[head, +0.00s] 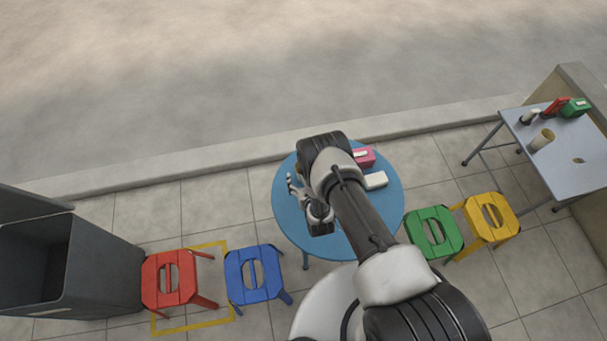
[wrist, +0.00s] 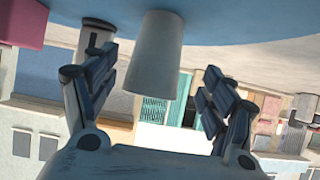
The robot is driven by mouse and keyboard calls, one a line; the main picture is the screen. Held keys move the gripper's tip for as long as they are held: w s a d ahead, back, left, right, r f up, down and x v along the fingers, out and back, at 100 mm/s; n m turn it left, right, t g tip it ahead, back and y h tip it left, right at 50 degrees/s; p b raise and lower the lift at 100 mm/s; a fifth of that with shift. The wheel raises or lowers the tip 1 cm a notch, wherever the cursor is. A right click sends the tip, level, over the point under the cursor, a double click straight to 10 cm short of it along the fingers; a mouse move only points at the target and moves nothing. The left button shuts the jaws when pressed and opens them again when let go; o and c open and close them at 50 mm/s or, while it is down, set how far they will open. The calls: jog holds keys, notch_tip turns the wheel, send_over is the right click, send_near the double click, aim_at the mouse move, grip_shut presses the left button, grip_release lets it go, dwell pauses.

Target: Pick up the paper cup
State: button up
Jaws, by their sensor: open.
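The paper cup (wrist: 153,52) is pale grey-white and plain. The wrist view is upside down, and in it the cup stands on the blue round table (wrist: 240,20). My gripper (wrist: 157,78) is open, with one finger on each side of the cup in the picture and gaps between. I cannot tell how far the fingertips are from the cup in depth. In the head view, my gripper (head: 296,186) is over the left part of the blue table (head: 285,212). I cannot make out the cup there.
A pink box (head: 363,157) and a white block (head: 376,180) lie on the table. A grey cylinder (wrist: 97,33) stands partly behind the left finger. A grey bin (head: 100,262) stands left.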

jog(key=x, duration=0.1)
jog(key=b+x, duration=0.1)
jog(key=x, duration=0.1)
jog(key=b+x, duration=0.1)
jog(key=shift+w+d+f, duration=0.15)
jog(key=shift+w+d, duration=0.1)
jog(key=shift+w, duration=0.05)
jog(key=c, duration=0.9)
